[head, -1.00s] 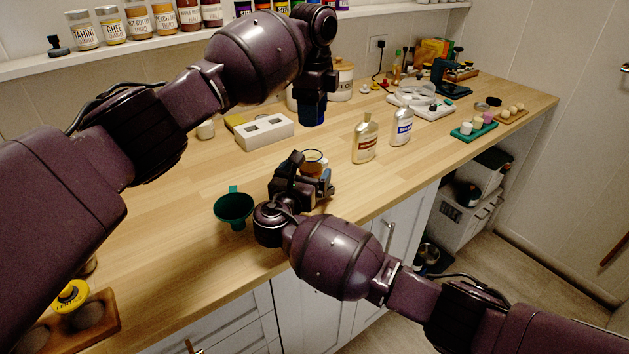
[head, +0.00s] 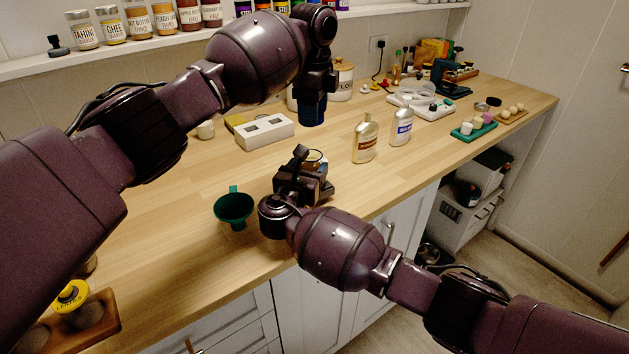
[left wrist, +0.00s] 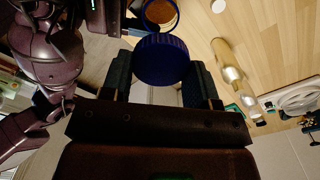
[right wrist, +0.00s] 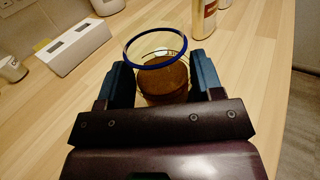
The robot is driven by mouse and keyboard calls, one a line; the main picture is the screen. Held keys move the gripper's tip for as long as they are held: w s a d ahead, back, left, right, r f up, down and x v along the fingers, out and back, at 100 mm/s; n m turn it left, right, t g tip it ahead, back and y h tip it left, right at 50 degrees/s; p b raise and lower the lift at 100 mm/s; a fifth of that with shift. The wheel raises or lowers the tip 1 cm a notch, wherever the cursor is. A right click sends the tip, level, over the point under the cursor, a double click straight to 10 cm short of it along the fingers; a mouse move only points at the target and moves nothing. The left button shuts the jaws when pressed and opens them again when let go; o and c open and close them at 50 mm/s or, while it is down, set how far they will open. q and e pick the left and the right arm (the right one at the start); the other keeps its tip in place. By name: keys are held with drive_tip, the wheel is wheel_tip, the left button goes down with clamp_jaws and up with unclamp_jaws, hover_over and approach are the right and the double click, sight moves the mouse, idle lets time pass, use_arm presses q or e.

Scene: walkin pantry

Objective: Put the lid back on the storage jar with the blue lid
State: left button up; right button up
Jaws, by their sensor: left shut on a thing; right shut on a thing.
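The storage jar (right wrist: 165,80) is clear, with a blue ring at its open mouth and brown contents, and stands upright on the counter. My right gripper (right wrist: 163,82) is shut on the jar's sides. In the head view the jar (head: 315,158) is mostly hidden behind my right gripper (head: 305,180). The blue lid (left wrist: 162,60) is held in my left gripper (left wrist: 155,80), which is shut on it. In the head view the lid (head: 312,112) hangs above the counter, farther back than the jar. The open jar also shows beyond the lid in the left wrist view (left wrist: 160,14).
Two bottles (head: 364,140) (head: 401,128) stand right of the jar. A green funnel (head: 234,208) lies to its left. A white block with two openings (head: 265,132) is behind. A shelf of labelled jars (head: 112,28) runs above.

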drive_tip(key=shift+c, duration=0.7)
use_arm(q)
drive_tip(key=shift+f, duration=2.5)
drive_tip(key=shift+f, duration=0.9)
drive_tip(key=shift+f, duration=0.55)
